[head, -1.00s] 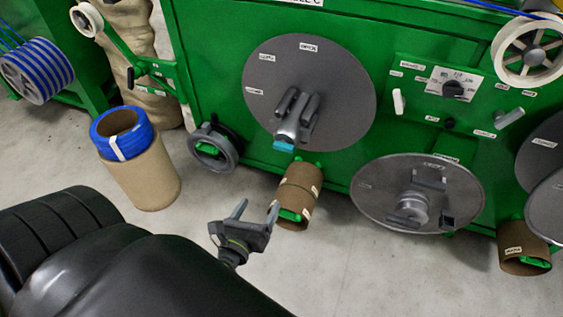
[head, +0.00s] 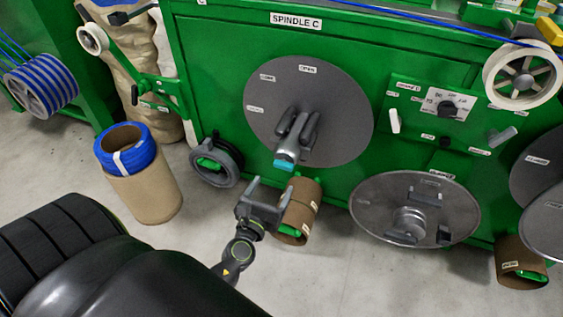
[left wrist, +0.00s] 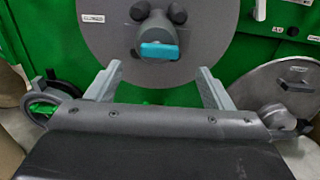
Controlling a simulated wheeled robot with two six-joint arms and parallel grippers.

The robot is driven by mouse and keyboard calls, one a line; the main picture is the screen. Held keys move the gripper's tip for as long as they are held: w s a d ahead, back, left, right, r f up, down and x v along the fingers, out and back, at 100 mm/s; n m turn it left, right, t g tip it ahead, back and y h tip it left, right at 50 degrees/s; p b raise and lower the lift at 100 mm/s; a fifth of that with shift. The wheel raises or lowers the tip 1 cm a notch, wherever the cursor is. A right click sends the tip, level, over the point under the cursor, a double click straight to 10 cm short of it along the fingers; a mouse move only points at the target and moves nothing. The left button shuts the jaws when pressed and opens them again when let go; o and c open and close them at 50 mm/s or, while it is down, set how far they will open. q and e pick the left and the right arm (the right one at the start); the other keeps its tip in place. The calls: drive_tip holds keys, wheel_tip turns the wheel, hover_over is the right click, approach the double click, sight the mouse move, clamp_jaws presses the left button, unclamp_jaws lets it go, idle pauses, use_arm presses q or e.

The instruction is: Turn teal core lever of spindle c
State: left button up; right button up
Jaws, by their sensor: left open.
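The round grey disc of spindle C (head: 345,120) stands upright on the green machine, under a "SPINDLE C" sign (head: 297,20). A grey hub with dark fingers (head: 295,130) sticks out of its middle. The teal lever (head: 285,162) is at the hub's lower front end. It also shows in the left wrist view (left wrist: 159,51), lying level just above and beyond the jaws. My left gripper (head: 268,189) is open and empty, below and left of the teal lever and apart from it. In the left wrist view its two fingers (left wrist: 158,84) stand wide apart below the lever. My right gripper is out of view.
A brown cardboard core (head: 299,208) hangs just right of my left gripper. A grey ring with a green handle (head: 215,160) is to the left. A cardboard tube with blue cable (head: 140,185) stands on the floor. A second, tilted disc (head: 375,210) is at right.

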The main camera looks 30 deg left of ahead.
sight(282, 167)
use_arm(q)
drive_tip(key=p+x, duration=0.1)
drive_tip(key=x, duration=0.5)
drive_tip(key=shift+w+a, duration=0.1)
drive_tip(key=shift+w, duration=0.25)
drive_tip(key=shift+w+a, duration=0.2)
drive_tip(key=shift+w, duration=0.45)
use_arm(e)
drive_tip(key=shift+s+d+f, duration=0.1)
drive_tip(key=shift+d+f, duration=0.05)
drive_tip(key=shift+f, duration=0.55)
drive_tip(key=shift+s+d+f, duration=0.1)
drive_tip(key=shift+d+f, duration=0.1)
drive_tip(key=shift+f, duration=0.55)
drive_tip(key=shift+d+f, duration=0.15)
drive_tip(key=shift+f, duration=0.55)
use_arm(q)
drive_tip(key=shift+c, duration=0.2)
drive_tip(key=c, duration=0.9)
